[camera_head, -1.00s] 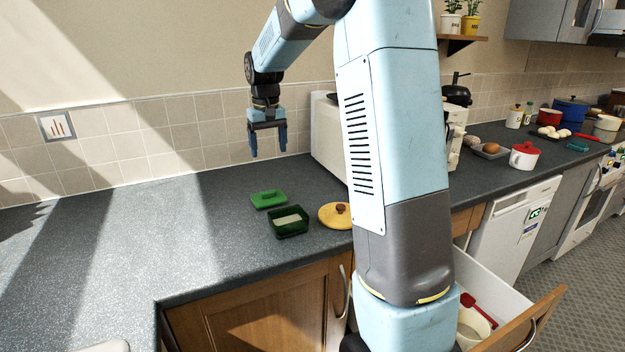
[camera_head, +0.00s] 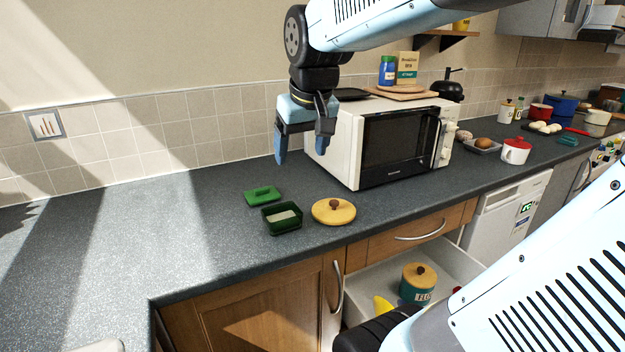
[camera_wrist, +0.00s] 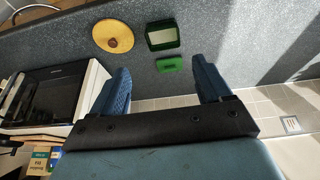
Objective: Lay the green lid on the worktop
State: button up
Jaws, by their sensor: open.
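The green lid (camera_head: 263,196) lies flat on the grey worktop (camera_head: 170,235), just behind a dark green open box (camera_head: 283,219) with something pale inside. The lid has a raised grip on top. In the wrist view the lid (camera_wrist: 170,64) shows between my fingers but farther off, with the box (camera_wrist: 163,36) beyond it. My gripper (camera_head: 300,150) is open and empty, pointing down, well above the worktop in front of the tiled wall and left of the microwave.
A yellow lid with a brown knob (camera_head: 334,211) lies right of the box. A white microwave (camera_head: 385,140) stands behind it to the right. An open drawer (camera_head: 450,262) below holds a flour canister (camera_head: 418,284). The worktop to the left is clear.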

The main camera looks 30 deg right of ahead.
jog(key=s+a+f+t, duration=0.1)
jog(key=s+f, duration=0.1)
jog(key=s, duration=0.7)
jog(key=shift+a+f, duration=0.15)
jog(key=shift+f, duration=0.25)
dwell(0.8)
